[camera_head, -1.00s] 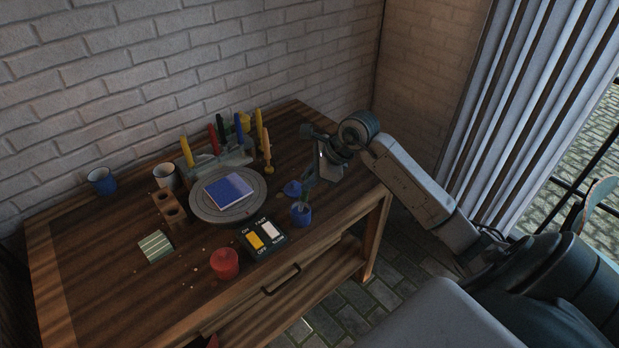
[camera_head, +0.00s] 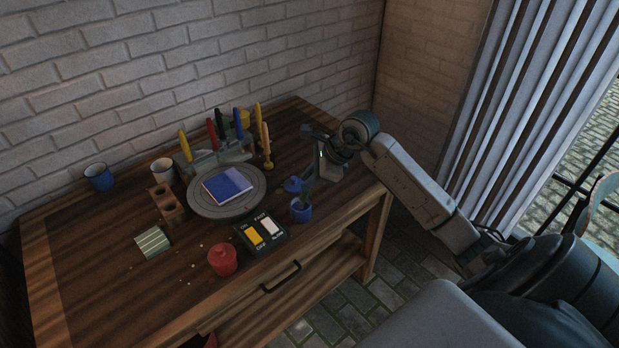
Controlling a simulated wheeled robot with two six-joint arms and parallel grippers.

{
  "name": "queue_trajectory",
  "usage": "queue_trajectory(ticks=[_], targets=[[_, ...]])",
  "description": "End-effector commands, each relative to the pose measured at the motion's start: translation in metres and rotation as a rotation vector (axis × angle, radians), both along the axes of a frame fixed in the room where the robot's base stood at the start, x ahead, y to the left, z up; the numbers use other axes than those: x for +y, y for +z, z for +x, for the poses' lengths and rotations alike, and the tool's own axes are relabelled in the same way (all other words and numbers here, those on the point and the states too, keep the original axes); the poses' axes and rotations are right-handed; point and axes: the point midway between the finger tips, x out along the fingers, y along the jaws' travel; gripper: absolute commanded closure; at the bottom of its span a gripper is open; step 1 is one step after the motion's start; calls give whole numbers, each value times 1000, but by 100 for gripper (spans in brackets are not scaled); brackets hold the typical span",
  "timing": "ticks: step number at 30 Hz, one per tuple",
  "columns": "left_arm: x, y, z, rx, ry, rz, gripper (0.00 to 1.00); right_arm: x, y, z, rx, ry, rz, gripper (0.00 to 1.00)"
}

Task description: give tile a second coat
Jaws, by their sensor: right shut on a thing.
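The blue tile (camera_head: 228,186) lies flat on a grey round turntable (camera_head: 204,208). Its top shows lighter and darker blue areas, with a pale edge. My right gripper (camera_head: 310,178) is over the right part of the table, above a small blue pot (camera_head: 301,212). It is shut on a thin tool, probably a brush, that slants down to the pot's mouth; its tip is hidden. A blue lid (camera_head: 292,185) lies just behind the pot. My left gripper is not in view.
A switch box (camera_head: 261,232) and a red lidded pot (camera_head: 222,260) stand near the front edge. Several coloured upright sticks stand in a rack (camera_head: 215,157) behind the turntable. A wooden block with holes (camera_head: 165,202), a striped green tile (camera_head: 153,242) and two mugs (camera_head: 99,177) are left.

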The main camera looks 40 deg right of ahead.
Motion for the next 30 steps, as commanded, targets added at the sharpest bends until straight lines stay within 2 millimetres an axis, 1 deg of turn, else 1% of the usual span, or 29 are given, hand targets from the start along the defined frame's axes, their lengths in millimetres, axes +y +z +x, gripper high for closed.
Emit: queue_trajectory(ticks=[13,16,20,30], targets=[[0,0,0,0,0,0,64,0,0,0,0,0,0,100],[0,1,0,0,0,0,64,0,3,0,-1,-1,0,100],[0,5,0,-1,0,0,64,0,12,0,-1,0,-1,100],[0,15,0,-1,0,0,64,0,43,0,-1,1,-1,100]])
